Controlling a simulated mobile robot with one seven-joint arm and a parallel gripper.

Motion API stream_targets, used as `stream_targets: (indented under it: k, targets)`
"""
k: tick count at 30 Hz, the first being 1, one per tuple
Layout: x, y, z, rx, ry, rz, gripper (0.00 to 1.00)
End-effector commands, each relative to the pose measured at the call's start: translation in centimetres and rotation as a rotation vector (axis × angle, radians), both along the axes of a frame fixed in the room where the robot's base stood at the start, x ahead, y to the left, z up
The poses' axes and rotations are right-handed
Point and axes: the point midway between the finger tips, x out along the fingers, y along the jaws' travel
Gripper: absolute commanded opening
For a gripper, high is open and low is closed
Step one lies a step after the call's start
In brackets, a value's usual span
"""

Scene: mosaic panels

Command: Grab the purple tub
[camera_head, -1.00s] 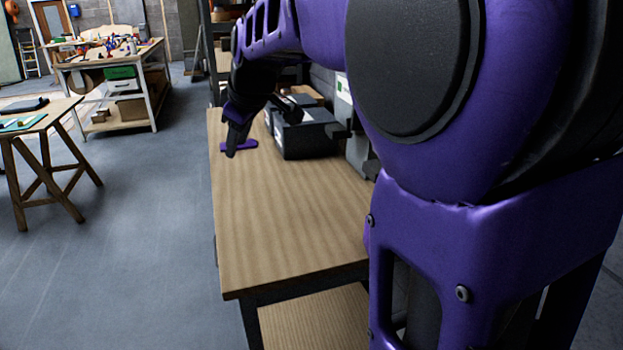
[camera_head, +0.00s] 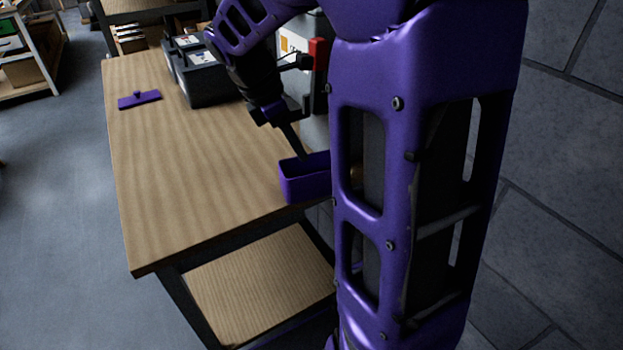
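The purple tub (camera_head: 304,183) is an open-topped box on the right edge of the wooden workbench, partly hidden behind my arm. A flat purple lid (camera_head: 139,100) with a small knob lies apart from it at the far left of the bench. My gripper (camera_head: 300,152) points down at the tub, with a dark finger reaching its open top near the back rim. I cannot tell whether it touches the tub, and the finger gap is not clear.
The workbench (camera_head: 190,165) is mostly bare in the middle and front. Dark boxes (camera_head: 205,80) stand at its back, near a grey machine with a red part (camera_head: 318,52). A stone-block wall (camera_head: 570,150) is at the right. Open floor (camera_head: 55,220) lies left.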

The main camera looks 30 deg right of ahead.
Motion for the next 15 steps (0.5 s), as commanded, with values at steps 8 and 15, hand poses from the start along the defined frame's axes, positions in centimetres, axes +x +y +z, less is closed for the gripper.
stream_targets:
  k: [8, 15]
  targets:
    - [-0.5, -2.2, -5.7, 0.003, 0.001, -0.002, 0.39]
    - [-0.5, -3.0, -7.4, 0.002, -0.002, -0.002, 0.39]
